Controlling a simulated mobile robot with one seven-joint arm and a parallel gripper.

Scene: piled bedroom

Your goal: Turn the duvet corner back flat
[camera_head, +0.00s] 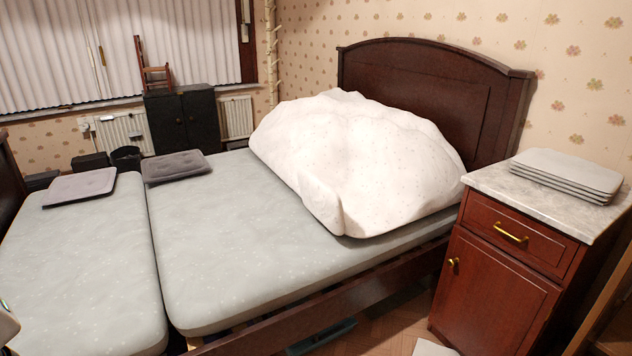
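A white speckled duvet (350,155) lies heaped at the headboard end of the right-hand grey-green mattress (220,240). It forms a rounded mound with a folded edge and a bunched corner (325,207) toward the front of the bed. The duvet's underside and far edge are hidden. My gripper cannot be made out in the head view. A small pale rounded shape sits at the lower left edge, and I cannot tell what it is.
A second mattress (80,265) adjoins on the left. Two grey cushions (80,186) (176,167) lie at the far side. A dark headboard (430,90) stands behind the duvet. A bedside cabinet (500,270) with stacked grey pads (566,172) stands at right. The mattress middle is bare.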

